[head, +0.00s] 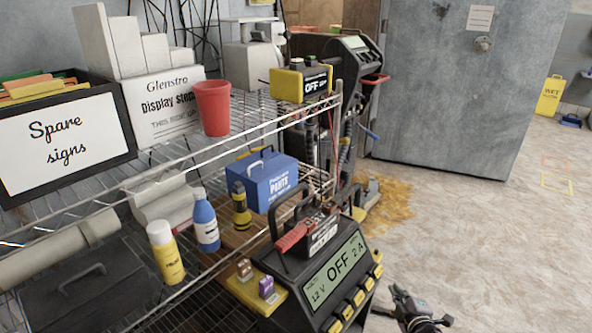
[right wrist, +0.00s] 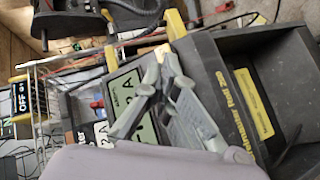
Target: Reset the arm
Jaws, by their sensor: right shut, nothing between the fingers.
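My right gripper (head: 412,305) is at the bottom edge of the head view, low and to the right of the black charger (head: 338,270), with a gap between them in the picture. Its fingers also show in the right wrist view (right wrist: 160,78); they are together and hold nothing. Behind them in that view is the charger's grey-green display (right wrist: 125,100). In the head view this display reads 12 V, OFF, 2 A. My left gripper is not in view.
A wire shelf (head: 262,112) holds a red cup (head: 212,107), a blue parts box (head: 263,180), bottles and a sign box (head: 60,130). A yellow OFF box (head: 300,82) sits on its top corner. A grey metal door (head: 455,85) stands behind. The floor at right is mostly clear.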

